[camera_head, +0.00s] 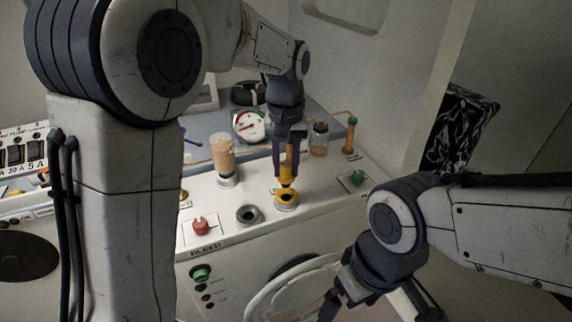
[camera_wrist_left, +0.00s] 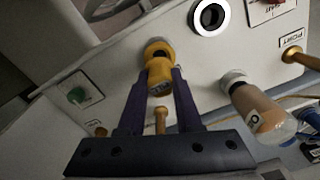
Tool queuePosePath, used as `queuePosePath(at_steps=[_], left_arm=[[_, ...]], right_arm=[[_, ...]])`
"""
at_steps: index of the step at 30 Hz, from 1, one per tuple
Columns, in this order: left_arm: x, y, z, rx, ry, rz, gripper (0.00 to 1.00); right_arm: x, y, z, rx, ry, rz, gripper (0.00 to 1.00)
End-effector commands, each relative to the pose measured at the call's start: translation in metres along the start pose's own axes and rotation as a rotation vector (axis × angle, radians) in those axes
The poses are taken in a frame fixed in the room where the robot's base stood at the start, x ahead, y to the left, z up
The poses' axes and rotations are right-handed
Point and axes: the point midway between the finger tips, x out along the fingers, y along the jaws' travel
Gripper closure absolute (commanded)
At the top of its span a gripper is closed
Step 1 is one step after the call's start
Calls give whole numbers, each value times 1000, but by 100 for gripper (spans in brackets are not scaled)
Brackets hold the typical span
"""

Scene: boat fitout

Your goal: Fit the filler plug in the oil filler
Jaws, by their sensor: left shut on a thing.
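My left gripper (camera_head: 286,172) points down over the white console, its two dark fingers shut on the yellow filler plug (camera_head: 288,183). The plug also shows between the fingertips in the left wrist view (camera_wrist_left: 160,75). The plug is right at the yellow-rimmed oil filler (camera_head: 286,201), roughly upright over it; the filler's rim shows just beyond the plug in the left wrist view (camera_wrist_left: 157,46). I cannot tell how deep the plug sits, as it hides the opening. My right gripper (camera_head: 378,304) is low at the front right, its fingers spread, partly cut off by the frame.
A clear cup with amber contents (camera_head: 223,157) stands behind. A green knob (camera_head: 357,179) sits to the right. A gauge (camera_head: 249,126) and small jar (camera_head: 319,140) stand farther back.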

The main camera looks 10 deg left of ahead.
Motion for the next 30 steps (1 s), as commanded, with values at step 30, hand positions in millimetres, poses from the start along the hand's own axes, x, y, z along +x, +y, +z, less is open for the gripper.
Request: queuePosePath(at_steps=[30], left_arm=[[42,0,0,0,-1,-1,100]], right_arm=[[32,2,2,-2,0,0,0]])
